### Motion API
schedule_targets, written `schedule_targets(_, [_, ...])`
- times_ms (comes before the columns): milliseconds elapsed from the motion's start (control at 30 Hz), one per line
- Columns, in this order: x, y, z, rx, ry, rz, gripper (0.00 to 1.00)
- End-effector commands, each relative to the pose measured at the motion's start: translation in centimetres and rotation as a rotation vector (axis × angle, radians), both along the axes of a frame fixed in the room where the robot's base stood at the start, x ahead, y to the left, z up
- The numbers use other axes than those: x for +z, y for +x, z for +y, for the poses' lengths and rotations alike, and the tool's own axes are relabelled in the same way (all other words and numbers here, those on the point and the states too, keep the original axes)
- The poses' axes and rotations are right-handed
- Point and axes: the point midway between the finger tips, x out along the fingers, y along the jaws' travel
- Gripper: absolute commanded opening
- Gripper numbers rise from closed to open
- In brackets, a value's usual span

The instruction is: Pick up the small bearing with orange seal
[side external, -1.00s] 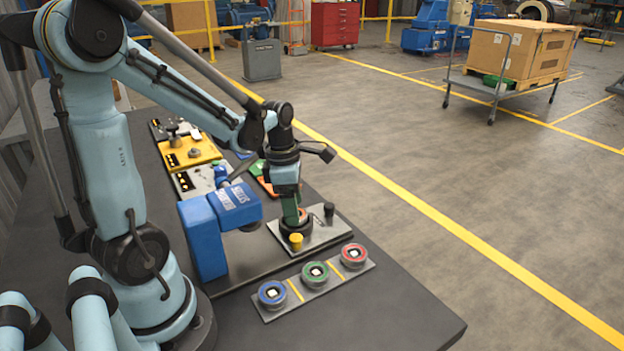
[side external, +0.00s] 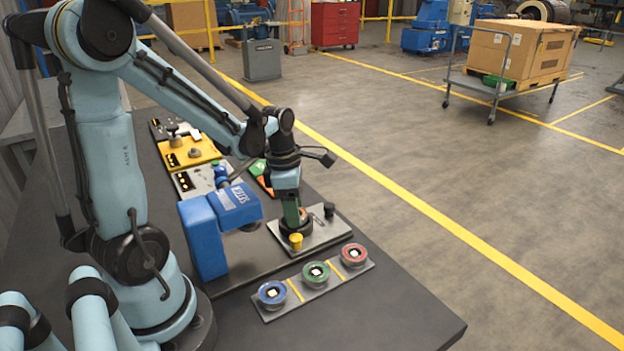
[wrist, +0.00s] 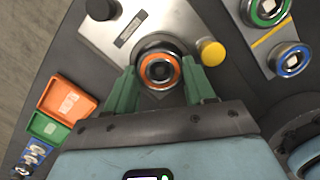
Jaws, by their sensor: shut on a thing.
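The small bearing with the orange seal (wrist: 159,70) shows in the wrist view as an orange ring around a dark metal centre. My gripper (wrist: 159,73) has its two green fingers on either side of the bearing and is shut on it. The bearing is at a round dark seat on a light metal plate (wrist: 112,30). I cannot tell whether it is clear of the seat. In the side view my gripper (side external: 296,222) points down over the plate (side external: 325,236), and its fingers mostly hide the bearing.
A yellow peg (side external: 296,241) and a black peg (side external: 329,210) stand on the plate close to the fingers. A blue press-like block (side external: 207,238) stands to the left. A grey strip holds blue (side external: 272,294), green (side external: 315,273) and red (side external: 354,255) ringed parts in front.

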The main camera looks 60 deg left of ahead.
Motion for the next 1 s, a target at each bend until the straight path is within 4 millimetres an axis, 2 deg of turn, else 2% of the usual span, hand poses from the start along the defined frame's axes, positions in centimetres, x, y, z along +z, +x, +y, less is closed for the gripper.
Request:
schedule_targets(267, [1.3, 0.0, 0.0, 0.000, 0.000, 0.000, 0.20])
schedule_targets(500, [4.4, -0.1, -0.3, -0.002, 0.001, 0.001, 0.20])
schedule_targets(800, [8.1, -1.3, -6.9, -0.008, 0.001, 0.002, 0.20])
schedule_targets(1000, [9.9, -1.9, -9.9, -0.005, 0.002, 0.001, 0.20])
